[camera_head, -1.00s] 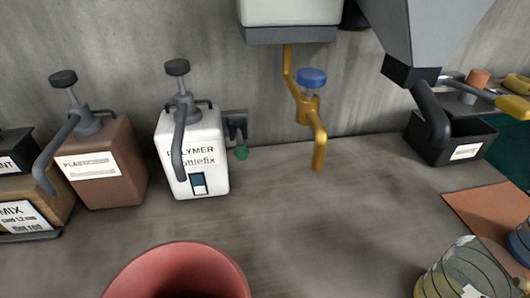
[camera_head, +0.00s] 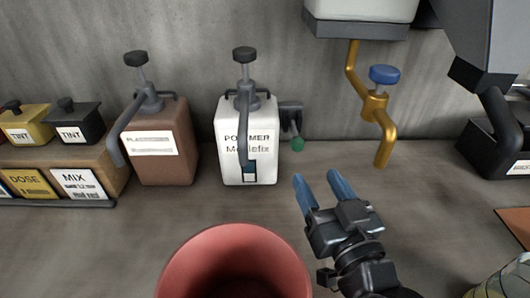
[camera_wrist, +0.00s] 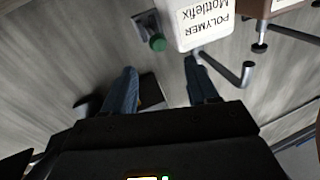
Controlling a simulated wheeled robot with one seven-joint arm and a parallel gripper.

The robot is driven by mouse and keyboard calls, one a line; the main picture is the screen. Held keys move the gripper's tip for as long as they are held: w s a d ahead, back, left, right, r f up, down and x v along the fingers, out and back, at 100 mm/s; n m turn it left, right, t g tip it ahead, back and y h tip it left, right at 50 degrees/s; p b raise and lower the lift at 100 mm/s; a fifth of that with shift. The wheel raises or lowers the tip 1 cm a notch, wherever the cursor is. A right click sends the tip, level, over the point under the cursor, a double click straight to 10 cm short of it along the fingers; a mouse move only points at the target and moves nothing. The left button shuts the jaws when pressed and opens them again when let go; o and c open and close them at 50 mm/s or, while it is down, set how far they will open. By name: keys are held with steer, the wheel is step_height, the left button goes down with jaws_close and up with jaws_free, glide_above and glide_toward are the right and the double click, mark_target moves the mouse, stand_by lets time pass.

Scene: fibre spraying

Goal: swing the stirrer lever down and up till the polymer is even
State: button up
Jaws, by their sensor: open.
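The white polymer container (camera_head: 232,160), labelled POLYMER Mottlefix, stands against the back wall with a black-topped pump and a grey spout. On its right side a dark bracket carries a lever with a green knob (camera_head: 297,144), which hangs low. The green knob also shows in the wrist view (camera_wrist: 158,44), just left of the container (camera_wrist: 190,38). My gripper (camera_head: 322,192) is open and empty, in front of the knob and a little to its right, with its blue fingers apart and not touching the lever. The polymer inside is hidden, apart from a small dark window on the front.
A red bucket (camera_head: 185,262) stands in front of the container, left of my gripper. A brown pump container (camera_head: 165,165) is to the left, with tint and mix boxes beyond. A brass pipe with a blue knob (camera_head: 384,74) hangs to the right. Bare counter lies below it.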

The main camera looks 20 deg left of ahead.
mark_target(300, 150)
steer(key=shift+g, duration=0.4)
steer(key=shift+p+x, duration=0.85)
steer(key=shift+x, duration=4)
steer(key=shift+w+d+r, duration=0.1)
steer(key=shift+d, duration=0.1)
steer(key=shift+c, duration=0.4)
jaws_close()
